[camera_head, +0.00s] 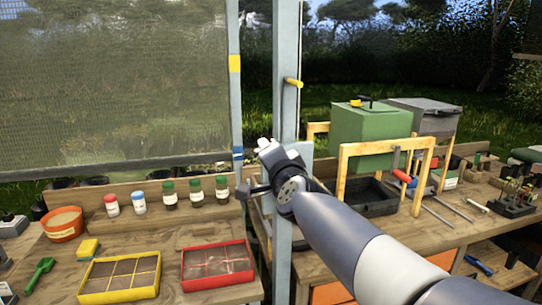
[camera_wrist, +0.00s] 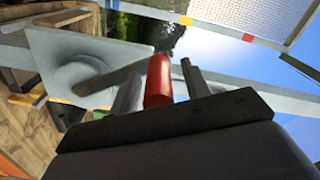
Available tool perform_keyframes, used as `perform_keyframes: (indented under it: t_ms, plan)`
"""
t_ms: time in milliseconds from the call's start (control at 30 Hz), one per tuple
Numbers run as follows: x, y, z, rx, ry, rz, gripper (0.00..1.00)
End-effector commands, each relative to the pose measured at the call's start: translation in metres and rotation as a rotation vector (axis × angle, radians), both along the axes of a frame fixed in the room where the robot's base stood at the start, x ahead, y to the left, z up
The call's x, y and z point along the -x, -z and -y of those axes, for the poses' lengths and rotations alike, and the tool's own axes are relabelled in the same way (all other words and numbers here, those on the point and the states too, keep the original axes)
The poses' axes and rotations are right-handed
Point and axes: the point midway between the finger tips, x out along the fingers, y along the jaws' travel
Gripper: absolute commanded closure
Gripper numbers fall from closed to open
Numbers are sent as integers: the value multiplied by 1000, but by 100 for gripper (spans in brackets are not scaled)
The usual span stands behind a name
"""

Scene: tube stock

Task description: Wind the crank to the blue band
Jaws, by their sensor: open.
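In the wrist view the crank has a red grip (camera_wrist: 158,80) on a grey arm (camera_wrist: 108,78), which turns on a round hub on a pale plate (camera_wrist: 45,45). My gripper (camera_wrist: 162,82) is open, with one finger on each side of the red grip; whether either finger touches it I cannot tell. In the head view my gripper (camera_head: 256,168) is in front of the grey post and hides the crank. The mesh screen (camera_head: 110,85) hangs at the left. Its lower bar (camera_head: 130,162) ends near the blue band (camera_head: 238,153) on the rail, below the yellow band (camera_head: 234,63).
A bench below holds several small jars (camera_head: 195,192), a yellow tray (camera_head: 120,277), a red tray (camera_head: 218,266) and an orange pot (camera_head: 62,224). A wooden frame (camera_head: 385,148) and a green box (camera_head: 370,125) stand right of the post. A yellow peg (camera_head: 293,82) sticks out above.

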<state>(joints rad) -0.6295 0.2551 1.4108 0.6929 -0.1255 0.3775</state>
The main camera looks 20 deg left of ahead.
Motion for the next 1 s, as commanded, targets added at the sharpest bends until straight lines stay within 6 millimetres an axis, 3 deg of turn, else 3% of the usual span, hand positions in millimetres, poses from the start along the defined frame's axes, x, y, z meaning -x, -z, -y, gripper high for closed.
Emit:
perform_keyframes:
  t_ms: [267,700,1000]
  plan:
    - [15,0,9,0,0,1,55]
    - [77,-1,47,0,0,1,55]
    - [92,0,56,0,0,0,55]
